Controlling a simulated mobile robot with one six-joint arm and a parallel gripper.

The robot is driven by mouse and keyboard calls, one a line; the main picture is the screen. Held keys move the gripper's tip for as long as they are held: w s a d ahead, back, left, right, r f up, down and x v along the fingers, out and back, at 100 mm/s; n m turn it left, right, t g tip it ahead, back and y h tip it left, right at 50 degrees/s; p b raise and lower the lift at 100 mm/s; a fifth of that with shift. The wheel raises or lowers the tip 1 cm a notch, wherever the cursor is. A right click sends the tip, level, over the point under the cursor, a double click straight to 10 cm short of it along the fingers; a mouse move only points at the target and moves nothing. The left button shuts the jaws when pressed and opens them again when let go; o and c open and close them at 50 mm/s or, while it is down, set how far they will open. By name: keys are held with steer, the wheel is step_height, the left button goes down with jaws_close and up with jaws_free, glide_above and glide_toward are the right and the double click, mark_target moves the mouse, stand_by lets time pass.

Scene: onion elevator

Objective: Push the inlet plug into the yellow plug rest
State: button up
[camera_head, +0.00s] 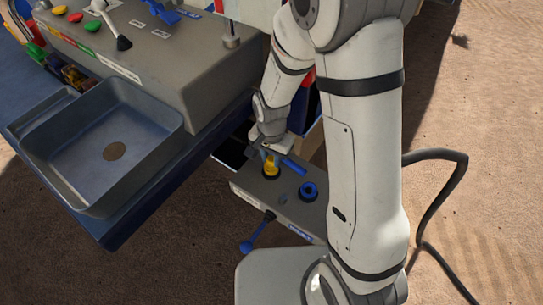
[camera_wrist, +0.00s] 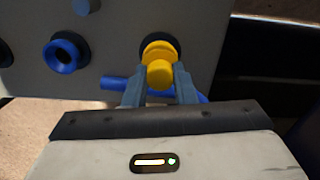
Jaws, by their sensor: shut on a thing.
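My gripper (camera_wrist: 160,84) is shut on a yellow plug (camera_wrist: 159,73), whose rounded end shows between the two fingertips. Behind it, a yellow ring (camera_wrist: 158,48), which looks like the plug rest, sits on a grey panel. The plug lines up closely with the ring, but I cannot tell how deep it sits. In the head view my gripper (camera_head: 270,148) is just above the yellow rest (camera_head: 270,172) on the grey box (camera_head: 248,183). The fingers partly hide the plug there.
A blue ring socket (camera_wrist: 62,55) with a dark hole is left of the yellow one in the wrist view. A blue bar (camera_wrist: 115,83) passes behind the fingers. A blue lever (camera_head: 258,232) sticks out from the box front. A metal tray (camera_head: 110,150) stands left.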

steer(key=shift+f, duration=0.1)
stand_by(0.3)
steer(key=shift+f+b, duration=0.25)
steer(key=shift+b, duration=0.1)
steer(key=o, duration=1)
steer(key=shift+f, duration=0.15)
steer(key=shift+o, duration=0.2)
